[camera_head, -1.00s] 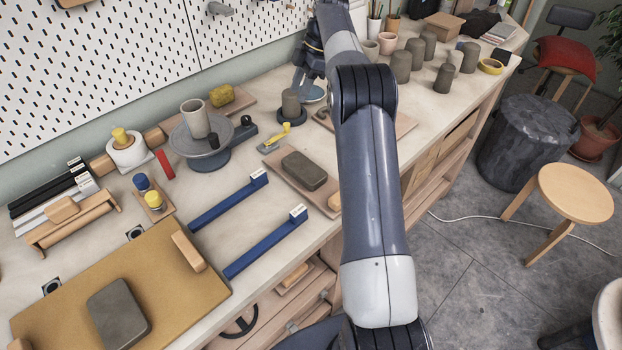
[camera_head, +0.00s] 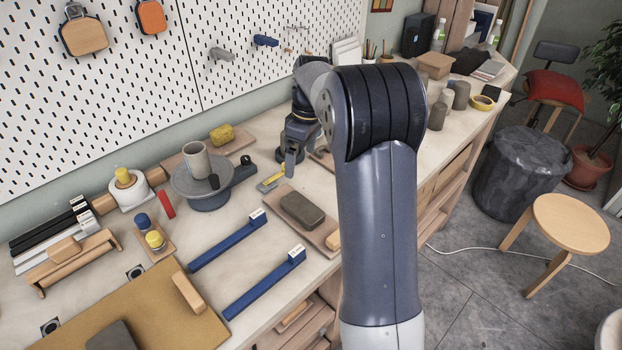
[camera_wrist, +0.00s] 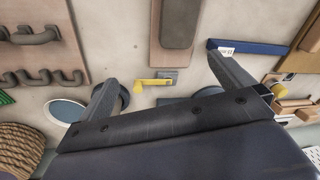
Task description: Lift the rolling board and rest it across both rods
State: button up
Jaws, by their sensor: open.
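Two blue rods with white end labels lie apart and roughly parallel on the table, the left rod (camera_head: 226,241) and the right rod (camera_head: 264,283). One blue rod end (camera_wrist: 236,47) shows in the wrist view. I cannot tell for sure which piece is the rolling board.
A grey block (camera_head: 302,209) sits on a wooden board right of the rods. A yellow-handled tool (camera_head: 270,182) lies near my gripper. A turntable (camera_head: 208,182) with a cup stands behind the rods. Bare table lies between the rods.

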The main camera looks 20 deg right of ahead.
aim_at(311, 213)
jog(key=s+f+m+h+p, duration=0.15)
jog(key=s+m, duration=0.25)
jog(key=s, duration=0.5)
jog(key=f, duration=0.7)
jog(key=a+f, duration=0.1)
jog(key=f, duration=0.2)
jog(key=shift+s+f+p, duration=0.1)
jog(key=shift+f+p, duration=0.1)
jog(key=shift+p, duration=0.15)
jog(key=shift+c, duration=0.2)
jog(key=c, duration=1.2)
jog(key=o, duration=0.7)
jog(key=shift+r, duration=0.15)
jog(key=c, duration=0.7)
